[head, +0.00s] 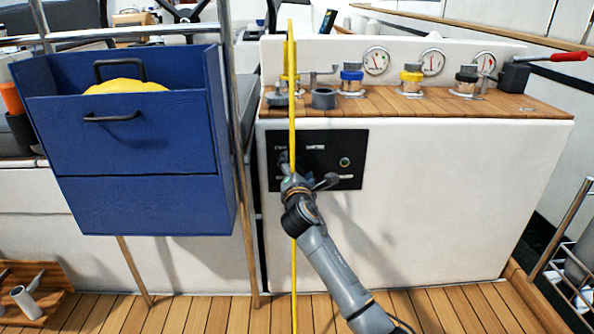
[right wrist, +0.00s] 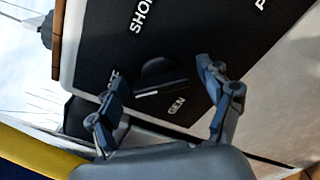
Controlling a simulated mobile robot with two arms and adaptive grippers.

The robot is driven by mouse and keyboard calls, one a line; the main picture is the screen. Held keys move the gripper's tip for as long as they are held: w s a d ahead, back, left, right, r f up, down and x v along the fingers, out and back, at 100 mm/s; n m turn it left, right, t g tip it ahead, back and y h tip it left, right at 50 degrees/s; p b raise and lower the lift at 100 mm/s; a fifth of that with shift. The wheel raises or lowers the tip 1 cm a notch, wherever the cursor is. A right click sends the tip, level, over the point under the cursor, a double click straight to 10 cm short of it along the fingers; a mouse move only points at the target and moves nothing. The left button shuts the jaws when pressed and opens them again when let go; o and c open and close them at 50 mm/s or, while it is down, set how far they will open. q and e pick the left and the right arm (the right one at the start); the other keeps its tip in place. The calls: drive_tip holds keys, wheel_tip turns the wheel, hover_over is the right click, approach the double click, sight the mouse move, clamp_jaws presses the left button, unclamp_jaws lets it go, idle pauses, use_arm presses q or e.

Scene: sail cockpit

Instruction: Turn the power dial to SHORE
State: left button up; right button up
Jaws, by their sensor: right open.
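The black power panel (head: 350,142) is on the white cockpit front; the dial is hidden behind my right gripper in the head view. In the right wrist view the dial (right wrist: 165,72) is a black knob with a white mark on its lower left side. The label SHORE, partly cut off, is above it, GEN is below it, and a label ending in F is partly covered at left. My right gripper (right wrist: 158,72) is open, its fingers on either side of the dial. I cannot tell whether they touch it. It also shows in the head view (head: 305,173). My left gripper is not in view.
A yellow upright line (head: 293,230) runs close by my right gripper. A blue box (head: 150,160) with a yellow thing in it stands at left. Winch-like fittings with blue, yellow and black bands and several gauges stand above the panel. The white front right of the panel is clear.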

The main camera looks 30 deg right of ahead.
drive_tip(key=c, duration=1.2)
drive_tip(key=shift+o, duration=0.2)
